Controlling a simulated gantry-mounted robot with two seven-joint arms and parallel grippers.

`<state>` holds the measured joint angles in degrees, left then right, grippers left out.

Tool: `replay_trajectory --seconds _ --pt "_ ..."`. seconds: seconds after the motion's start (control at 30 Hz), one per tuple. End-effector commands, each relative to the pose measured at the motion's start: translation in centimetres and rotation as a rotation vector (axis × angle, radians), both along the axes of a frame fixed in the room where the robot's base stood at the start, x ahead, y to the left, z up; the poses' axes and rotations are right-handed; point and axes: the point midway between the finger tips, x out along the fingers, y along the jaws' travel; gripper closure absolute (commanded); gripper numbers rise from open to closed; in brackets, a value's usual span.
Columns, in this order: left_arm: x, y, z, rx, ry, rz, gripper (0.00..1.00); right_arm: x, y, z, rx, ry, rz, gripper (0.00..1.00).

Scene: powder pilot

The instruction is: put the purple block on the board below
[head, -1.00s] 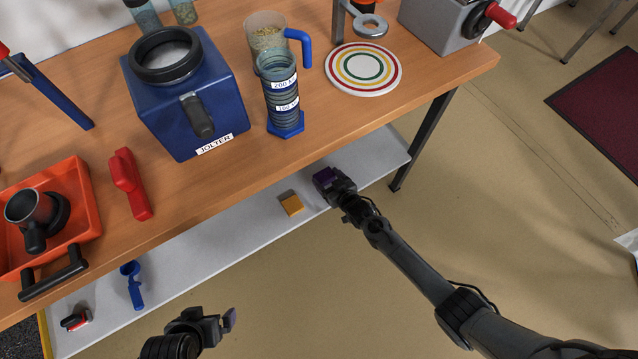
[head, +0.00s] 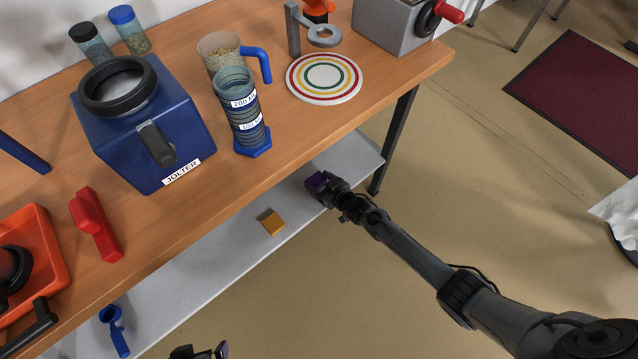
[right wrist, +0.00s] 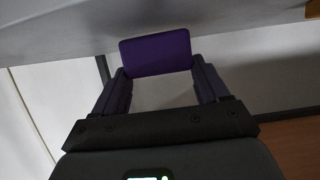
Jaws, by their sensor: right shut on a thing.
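The purple block (head: 316,183) is in my right gripper (head: 325,186), over the right part of the grey-white lower board (head: 215,270) under the table. The right wrist view shows the purple block (right wrist: 156,54) between the two fingers (right wrist: 158,84), its far edge close to the pale board (right wrist: 60,28). I cannot tell whether the block touches the board. My left gripper (head: 203,353) is only partly in view at the bottom edge of the head view, and its fingers are mostly cut off.
An orange-yellow block (head: 272,222) lies on the lower board, left of my right gripper. A blue tool (head: 115,328) lies further left on it. The wooden tabletop (head: 330,125) overhangs the board, and a dark table leg (head: 393,140) stands at its right end.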

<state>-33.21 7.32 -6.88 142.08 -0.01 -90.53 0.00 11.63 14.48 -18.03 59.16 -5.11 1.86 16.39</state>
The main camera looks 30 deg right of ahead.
Motion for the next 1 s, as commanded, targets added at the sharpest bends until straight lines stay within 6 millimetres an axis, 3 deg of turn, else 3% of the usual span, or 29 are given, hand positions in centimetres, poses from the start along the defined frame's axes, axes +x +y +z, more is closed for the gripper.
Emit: replay_trajectory --seconds 0.97,1.0 --pt "0.0 -0.1 -1.0 -0.004 0.0 0.003 0.0 0.0 0.0 -1.2 0.0 -0.002 0.0 0.62" --pt "0.0 -0.1 -0.9 -0.003 -0.001 0.002 0.0 0.1 0.0 -1.1 0.0 -0.002 0.0 0.21"
